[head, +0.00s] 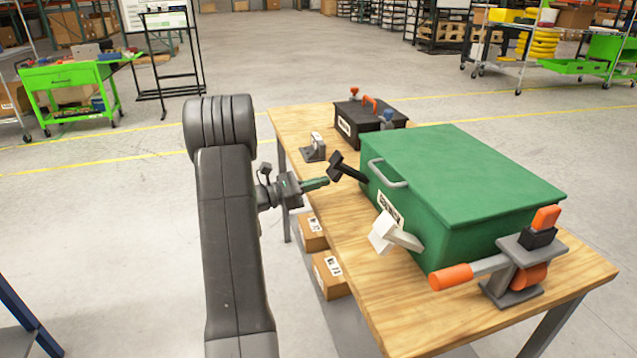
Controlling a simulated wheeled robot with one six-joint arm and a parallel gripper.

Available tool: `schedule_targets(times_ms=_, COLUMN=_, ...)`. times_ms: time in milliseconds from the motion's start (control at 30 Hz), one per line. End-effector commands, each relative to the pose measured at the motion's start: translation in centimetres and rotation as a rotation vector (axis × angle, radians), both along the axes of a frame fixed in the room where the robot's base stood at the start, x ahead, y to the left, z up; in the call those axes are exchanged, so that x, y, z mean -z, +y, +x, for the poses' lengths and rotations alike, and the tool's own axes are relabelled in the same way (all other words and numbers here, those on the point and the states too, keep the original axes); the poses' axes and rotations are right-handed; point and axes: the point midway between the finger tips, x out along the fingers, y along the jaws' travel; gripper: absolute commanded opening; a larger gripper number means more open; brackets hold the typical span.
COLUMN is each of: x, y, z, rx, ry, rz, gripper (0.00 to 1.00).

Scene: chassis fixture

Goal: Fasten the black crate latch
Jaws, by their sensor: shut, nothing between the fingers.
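A green crate (457,170) with its lid down stands on the wooden table. A black T-shaped latch (347,169) sticks out from the crate's front face, near its left end, towards my gripper. A white latch (396,234) sticks out further right on the same face. My gripper (326,182) is shut and empty, just left of the black latch and slightly below its head. I cannot tell whether the gripper touches the latch. Where the black latch meets the crate is hard to make out.
A black box (368,127) with red and blue knobs stands behind the crate. A small grey bracket (314,149) sits at the table's left edge. An orange-handled clamp (507,264) stands at the crate's right end. The table's (420,315) front strip is bare.

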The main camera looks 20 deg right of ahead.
Motion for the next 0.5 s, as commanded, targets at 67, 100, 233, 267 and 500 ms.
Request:
schedule_targets(times_ms=67, x=-0.7, y=0.0, z=0.0, rx=-0.001, ry=-0.005, rz=0.036, gripper=0.00)
schedule_targets(times_ms=100, x=-0.8, y=0.0, z=0.0, rx=0.000, ry=-0.006, rz=0.052, gripper=0.00)
schedule_targets(times_ms=233, x=-1.0, y=0.0, z=0.0, rx=0.000, ry=-0.007, rz=0.091, gripper=0.00)
schedule_targets(times_ms=267, x=-1.1, y=0.0, z=0.0, rx=0.001, ry=-0.009, rz=0.104, gripper=0.00)
schedule_targets(times_ms=500, x=-2.5, y=-0.3, z=0.0, rx=0.002, ry=-0.011, rz=0.196, gripper=0.00)
